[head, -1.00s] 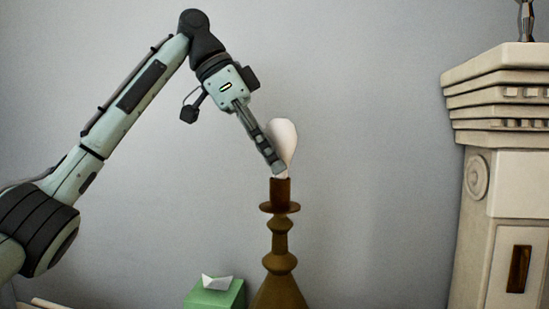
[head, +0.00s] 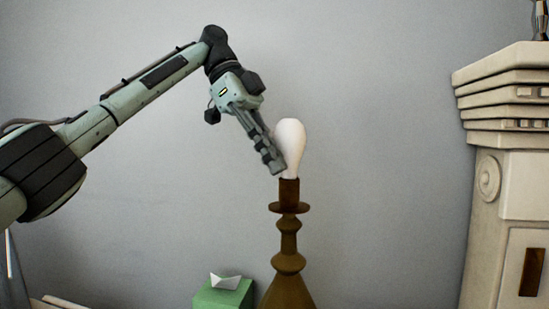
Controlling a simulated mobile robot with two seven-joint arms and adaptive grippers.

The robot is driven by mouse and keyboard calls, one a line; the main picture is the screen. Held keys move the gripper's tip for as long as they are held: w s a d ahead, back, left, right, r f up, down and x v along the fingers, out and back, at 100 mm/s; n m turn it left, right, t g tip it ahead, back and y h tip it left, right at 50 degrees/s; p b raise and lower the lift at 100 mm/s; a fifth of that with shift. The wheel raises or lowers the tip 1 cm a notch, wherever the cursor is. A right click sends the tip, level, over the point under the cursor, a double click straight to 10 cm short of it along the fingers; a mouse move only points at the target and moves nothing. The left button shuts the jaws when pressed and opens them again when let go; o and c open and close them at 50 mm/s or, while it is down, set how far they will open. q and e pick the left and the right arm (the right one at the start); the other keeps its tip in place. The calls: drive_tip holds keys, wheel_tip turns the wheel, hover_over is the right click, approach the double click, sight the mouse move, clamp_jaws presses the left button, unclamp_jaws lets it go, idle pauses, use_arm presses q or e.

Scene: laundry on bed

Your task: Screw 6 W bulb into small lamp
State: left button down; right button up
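The white bulb (head: 291,145) stands upright at the top of the brown small lamp (head: 289,240), its lower end at the dark socket (head: 289,190). How deep it sits and its wattage marking cannot be seen. My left gripper (head: 277,163) reaches down from the upper left. Its fingers lie against or just in front of the bulb's lower left side, above the socket. Whether they still clamp the bulb is not clear from this angle. My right gripper is not in view.
A green tissue box (head: 222,294) stands left of the lamp's base. A pale carved column-like cabinet (head: 505,180) stands at the right. A plain grey wall is behind. The space between lamp and cabinet is clear.

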use_arm(q)
drive_tip(key=shift+w+a+m+g, duration=0.2)
drive_tip(key=shift+a+m+g, duration=0.1)
drive_tip(key=shift+m, duration=0.4)
drive_tip(key=c, duration=1.4)
unclamp_jaws()
drive_tip(key=o, duration=0.5)
drive_tip(key=shift+d, duration=0.1)
